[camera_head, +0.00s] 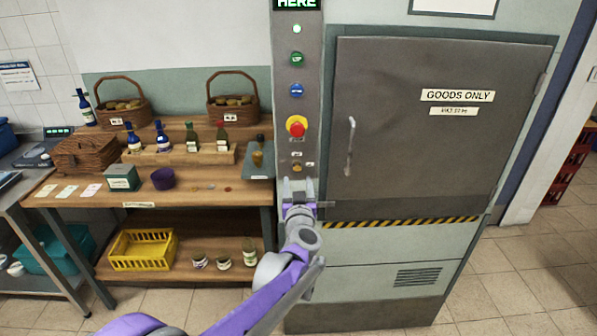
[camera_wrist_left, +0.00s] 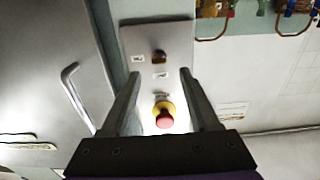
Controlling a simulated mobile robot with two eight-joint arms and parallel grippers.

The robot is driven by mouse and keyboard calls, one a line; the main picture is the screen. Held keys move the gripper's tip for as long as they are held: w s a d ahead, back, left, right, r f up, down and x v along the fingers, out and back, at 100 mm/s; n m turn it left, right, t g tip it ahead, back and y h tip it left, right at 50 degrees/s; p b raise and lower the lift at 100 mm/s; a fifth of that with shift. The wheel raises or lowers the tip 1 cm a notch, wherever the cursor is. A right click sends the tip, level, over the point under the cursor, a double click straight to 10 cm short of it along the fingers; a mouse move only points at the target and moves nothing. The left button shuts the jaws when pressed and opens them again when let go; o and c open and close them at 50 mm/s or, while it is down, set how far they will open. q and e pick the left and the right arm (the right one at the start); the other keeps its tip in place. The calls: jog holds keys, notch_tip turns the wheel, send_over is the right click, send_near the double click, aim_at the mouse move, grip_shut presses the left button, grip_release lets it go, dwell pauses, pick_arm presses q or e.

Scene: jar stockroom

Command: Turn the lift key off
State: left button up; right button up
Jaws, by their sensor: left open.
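The lift key switch (camera_head: 297,166) is a small brass-coloured round piece low on the grey control panel (camera_head: 312,110), left of the goods lift door. It also shows in the left wrist view (camera_wrist_left: 159,57), with small white labels around it. Its turn position is too small to tell. My left gripper (camera_head: 297,186) is open and empty, just below the key in the head view. In the left wrist view, the key lies slightly beyond the two fingertips (camera_wrist_left: 160,72), between their lines, and appears apart from them. My right gripper is not in view.
A red stop button (camera_head: 296,125) on a yellow collar sits above the key, with blue (camera_head: 296,90) and green (camera_head: 296,58) buttons higher. The lift door handle (camera_head: 350,146) sticks out to the right. A wooden bench (camera_head: 215,200) with bottles and baskets stands left.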

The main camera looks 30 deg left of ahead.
aim_at(297, 168)
pick_arm(q)
jog(key=x, duration=0.6)
jog(key=shift+p, duration=0.35)
jog(key=shift+d, duration=0.1)
grip_shut()
